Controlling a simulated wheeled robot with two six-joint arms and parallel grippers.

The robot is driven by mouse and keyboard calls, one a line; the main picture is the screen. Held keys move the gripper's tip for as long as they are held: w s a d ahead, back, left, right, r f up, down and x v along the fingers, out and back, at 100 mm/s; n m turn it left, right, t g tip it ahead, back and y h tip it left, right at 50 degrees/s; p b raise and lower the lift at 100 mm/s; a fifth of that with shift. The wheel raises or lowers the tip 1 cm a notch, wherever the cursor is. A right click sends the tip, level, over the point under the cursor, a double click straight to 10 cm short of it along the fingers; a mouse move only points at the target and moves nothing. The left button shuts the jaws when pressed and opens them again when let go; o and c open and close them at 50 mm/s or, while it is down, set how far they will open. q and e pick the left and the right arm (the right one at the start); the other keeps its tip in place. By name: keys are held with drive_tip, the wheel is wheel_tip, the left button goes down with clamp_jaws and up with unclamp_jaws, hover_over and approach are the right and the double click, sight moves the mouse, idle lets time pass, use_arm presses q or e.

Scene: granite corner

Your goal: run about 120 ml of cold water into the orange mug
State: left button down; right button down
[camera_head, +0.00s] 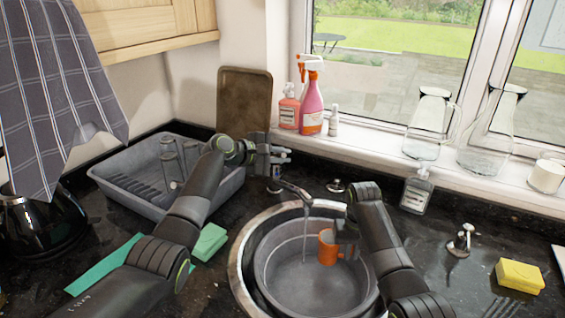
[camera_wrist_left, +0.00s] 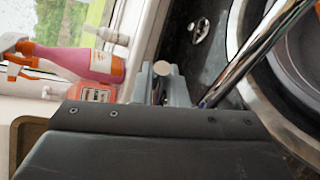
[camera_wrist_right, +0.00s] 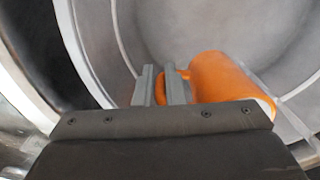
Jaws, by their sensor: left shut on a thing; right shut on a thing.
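The orange mug (camera_head: 326,250) is upright inside the grey washing-up bowl in the sink. My right gripper (camera_head: 345,236) is shut on its handle; in the right wrist view, the fingers (camera_wrist_right: 160,88) close on the handle beside the mug body (camera_wrist_right: 218,80). The tap (camera_head: 294,190) reaches over the bowl from the back left. A thin stream of water (camera_head: 305,228) falls from its spout, left of the mug and apart from it. My left gripper (camera_head: 272,158) is shut on the tap lever (camera_wrist_left: 163,69) behind the sink. The mug's inside is not clear.
The grey bowl (camera_head: 268,282) sits in the round sink. A dish rack (camera_head: 122,189) stands left, with a green sponge (camera_head: 210,241) in front of it. Spray and soap bottles (camera_head: 312,105) stand behind. A yellow sponge (camera_head: 519,275) lies on the right counter.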

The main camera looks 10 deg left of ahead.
idle(0.3)
use_arm(q)
drive_tip(key=c, duration=1.5)
unclamp_jaws()
drive_tip(key=shift+o, duration=0.2)
drive_tip(key=shift+a, duration=0.1)
drive_tip(key=v, duration=1.1)
drive_tip(key=shift+s+a+r, duration=0.15)
drive_tip(key=shift+a+r, duration=0.05)
drive_tip(key=shift+a, duration=0.1)
